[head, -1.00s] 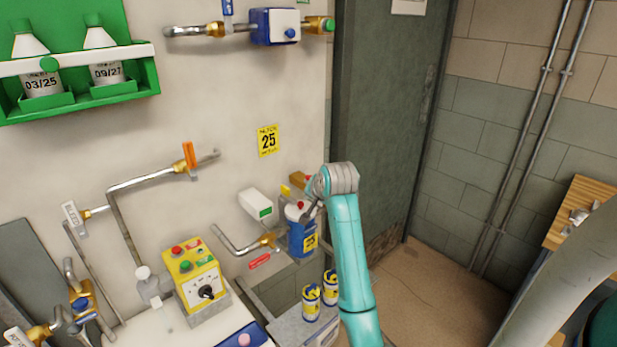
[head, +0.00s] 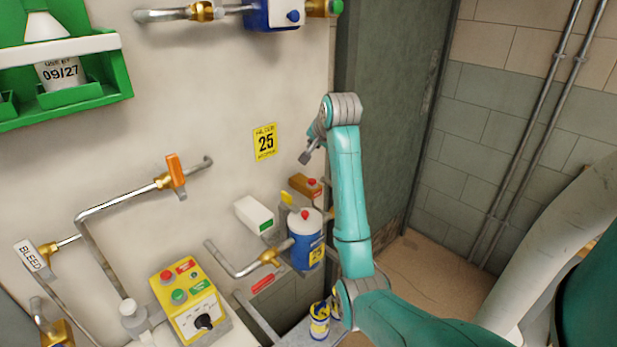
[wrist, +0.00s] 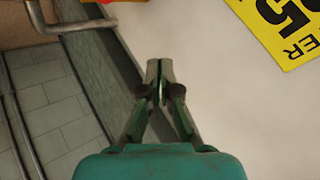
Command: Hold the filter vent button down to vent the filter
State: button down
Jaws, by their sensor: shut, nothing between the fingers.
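A blue and white filter canister (head: 306,240) stands against the wall, low in the middle of the head view. A red button (head: 304,215) sits on its top, which I take to be the filter vent button. My gripper (head: 306,156) is above the canister, clearly apart from it, close to the wall and right of the yellow 25 sign. In the wrist view the two fingers (wrist: 160,72) are together with nothing between them. The canister is not recognisable in the wrist view.
A brown box with a red button (head: 308,186) is just behind the canister. A white box (head: 254,214) and a brass-fitted pipe (head: 236,266) are left of it. A yellow control box (head: 190,300) stands lower left. The yellow sign (head: 265,142) is on the wall.

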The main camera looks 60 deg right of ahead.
aim_at(313, 181)
jog(key=shift+f, duration=0.1)
jog(key=shift+f, duration=4.3)
jog(key=shift+f, duration=0.45)
jog(key=shift+f, duration=0.55)
jog(key=shift+r, duration=0.15)
dwell(1.3)
jog(key=shift+r, duration=0.85)
